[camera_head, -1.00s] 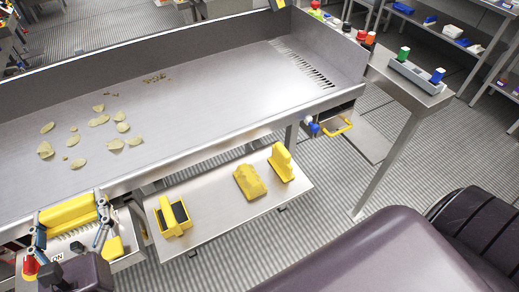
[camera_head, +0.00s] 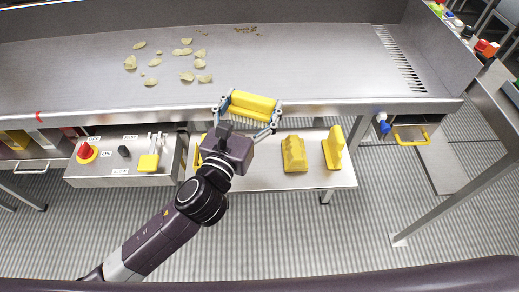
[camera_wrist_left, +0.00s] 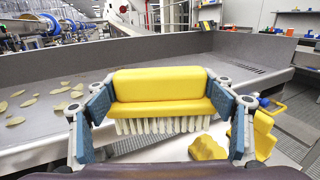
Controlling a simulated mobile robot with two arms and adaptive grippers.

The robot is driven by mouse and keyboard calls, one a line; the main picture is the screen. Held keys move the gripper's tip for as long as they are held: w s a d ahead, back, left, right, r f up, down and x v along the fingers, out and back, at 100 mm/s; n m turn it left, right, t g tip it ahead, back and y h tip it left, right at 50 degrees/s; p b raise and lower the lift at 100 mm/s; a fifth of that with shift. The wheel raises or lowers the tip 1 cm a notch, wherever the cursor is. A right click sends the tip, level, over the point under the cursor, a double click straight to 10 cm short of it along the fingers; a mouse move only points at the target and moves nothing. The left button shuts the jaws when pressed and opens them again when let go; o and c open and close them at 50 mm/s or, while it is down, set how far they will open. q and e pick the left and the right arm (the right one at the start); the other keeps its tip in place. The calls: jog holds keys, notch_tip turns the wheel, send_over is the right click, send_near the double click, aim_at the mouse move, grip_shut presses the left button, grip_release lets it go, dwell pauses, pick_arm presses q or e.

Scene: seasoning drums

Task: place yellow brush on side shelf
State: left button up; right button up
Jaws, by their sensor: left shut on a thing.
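My left gripper (camera_head: 246,113) is shut on the yellow brush (camera_head: 253,102), with one finger at each end of it. In the left wrist view the brush (camera_wrist_left: 162,85) is level, with its white bristles pointing down. In the head view it appears over the front edge of the metal trough, above the side shelf (camera_head: 262,178). The shelf holds a yellow scoop-like piece (camera_head: 294,154) and an upright yellow piece (camera_head: 334,148). Another yellow item on the shelf's left is mostly hidden behind my gripper. My right gripper is not in view.
The metal trough (camera_head: 300,65) holds several chips at its left. A control box (camera_head: 125,165) with a red button stands left of the shelf. A yellow handle (camera_head: 411,137) and blue knob (camera_head: 384,126) are at the right. Bare shelf shows in front of the yellow pieces.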

pick_arm(q)
notch_tip(320, 180, down, 16)
jog(key=b, duration=0.6)
jog(key=shift+f, duration=0.15)
jog(key=shift+a+f, duration=0.1)
jog(key=o, duration=0.8)
jog(key=shift+o, duration=0.6)
